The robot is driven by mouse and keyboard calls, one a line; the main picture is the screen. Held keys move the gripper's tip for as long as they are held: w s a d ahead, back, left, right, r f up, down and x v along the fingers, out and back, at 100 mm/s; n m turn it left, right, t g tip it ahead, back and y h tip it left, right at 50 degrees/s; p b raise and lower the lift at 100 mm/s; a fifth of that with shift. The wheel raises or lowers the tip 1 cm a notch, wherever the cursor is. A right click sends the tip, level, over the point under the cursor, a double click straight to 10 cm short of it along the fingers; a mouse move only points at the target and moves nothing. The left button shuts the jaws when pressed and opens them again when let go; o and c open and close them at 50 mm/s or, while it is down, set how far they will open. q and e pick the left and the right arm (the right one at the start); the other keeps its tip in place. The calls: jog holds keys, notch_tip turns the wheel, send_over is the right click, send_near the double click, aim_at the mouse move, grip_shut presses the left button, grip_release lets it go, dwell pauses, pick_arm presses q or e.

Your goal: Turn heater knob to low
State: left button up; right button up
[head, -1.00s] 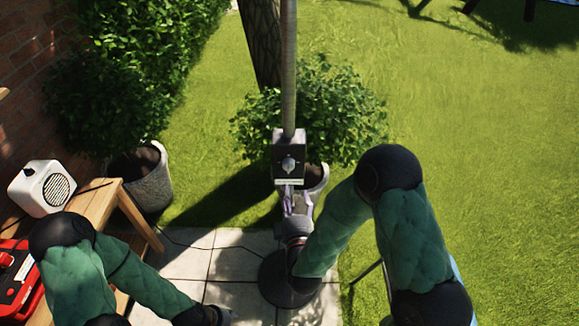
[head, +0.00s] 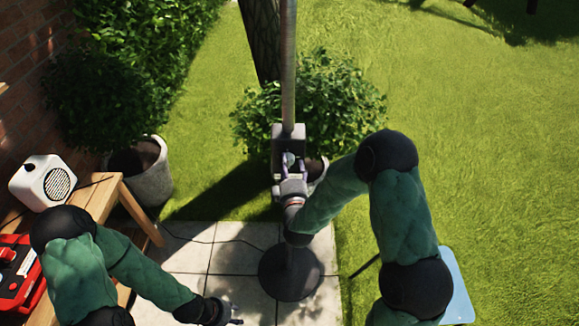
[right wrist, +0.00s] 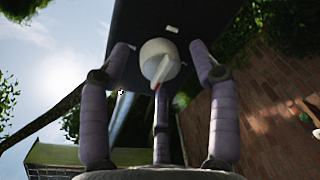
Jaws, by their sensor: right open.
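The heater's dark control box (head: 277,133) sits on a metal pole (head: 289,70) above a round black base (head: 290,273). Its pale round knob (right wrist: 160,62) has a white and reddish pointer and faces my right wrist camera. My right gripper (head: 290,166) is open in front of the box. Its purple fingers stand on either side of the knob in the right wrist view, with a visible gap, and one more finger is below it. In the head view the gripper partly covers the knob. My left gripper (head: 236,315) is low over the paving, small in view.
A wooden table (head: 103,196) at left carries a white speaker-like box (head: 42,183) and a red case (head: 17,272). Potted bushes stand behind the heater and at left. A cable crosses the paving. Grass is open at right.

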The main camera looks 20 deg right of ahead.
jog(key=c, duration=1.1)
jog(key=shift+c, duration=0.2)
jog(key=shift+f+m+b, duration=0.15)
jog(key=shift+m+b, duration=0.15)
jog(key=shift+b, duration=0.2)
jog(key=m+b, duration=0.4)
jog(key=b, duration=0.1)
jog(key=m+h+b, duration=0.1)
jog(key=m+b, duration=0.4)
jog(key=b, duration=0.1)
jog(key=m+b, duration=0.5)
jog(key=b, duration=0.1)
jog(key=shift+a+f+t+h, duration=0.2)
jog(key=shift+f+t+h, duration=0.15)
jog(key=shift+t+h, duration=0.05)
jog(key=shift+r+m+h+b, duration=0.1)
jog(key=shift+m+h+b, duration=0.2)
jog(key=shift+m+b, duration=1.65)
jog(key=shift+m, duration=0.25)
